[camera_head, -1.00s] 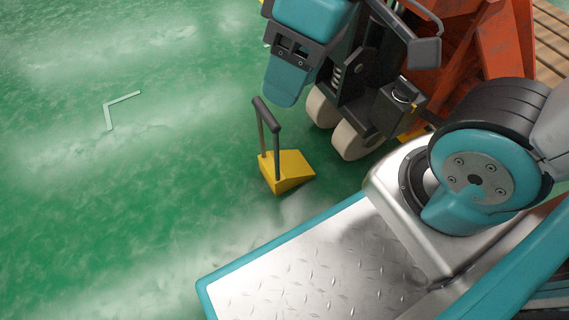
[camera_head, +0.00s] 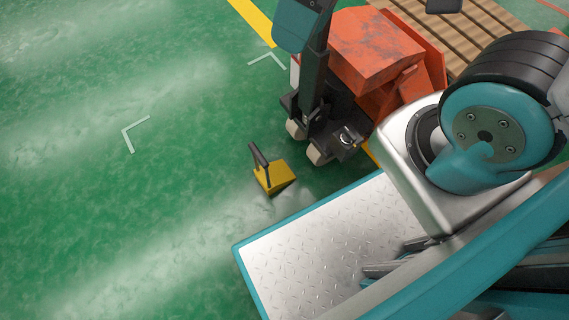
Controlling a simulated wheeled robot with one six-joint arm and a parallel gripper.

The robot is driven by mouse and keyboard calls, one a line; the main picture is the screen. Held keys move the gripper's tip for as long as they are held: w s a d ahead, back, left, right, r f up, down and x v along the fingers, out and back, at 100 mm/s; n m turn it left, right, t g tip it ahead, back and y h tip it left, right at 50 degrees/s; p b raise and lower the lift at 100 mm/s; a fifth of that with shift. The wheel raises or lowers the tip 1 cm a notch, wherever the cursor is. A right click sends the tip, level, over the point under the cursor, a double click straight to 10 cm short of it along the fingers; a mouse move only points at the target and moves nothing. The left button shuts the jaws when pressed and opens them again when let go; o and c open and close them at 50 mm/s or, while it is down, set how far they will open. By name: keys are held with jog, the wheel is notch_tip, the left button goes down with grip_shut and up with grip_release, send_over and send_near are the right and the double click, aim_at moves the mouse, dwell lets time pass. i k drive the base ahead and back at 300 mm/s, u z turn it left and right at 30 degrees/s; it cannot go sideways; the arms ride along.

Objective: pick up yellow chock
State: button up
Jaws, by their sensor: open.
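The yellow chock (camera_head: 274,177) is a small wedge with a dark upright handle. It stands on the green floor in the middle of the head view, just beyond the edge of my metal deck. Its top and handle show clearly, and nothing touches it. I cannot make out my gripper's jaws in this view. My arm's teal and black shoulder joint is at the right.
An orange pallet truck (camera_head: 375,50) with dark fittings and pale wheels (camera_head: 318,153) stands close behind the chock to the right. A slatted wooden pallet (camera_head: 460,45) lies behind it. A yellow floor line (camera_head: 252,20) is at the top. The green floor to the left is clear.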

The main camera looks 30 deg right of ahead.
aim_at(274, 176)
jog(key=z, duration=2.9)
jog(key=k, duration=1.3)
jog(key=u, duration=1.95)
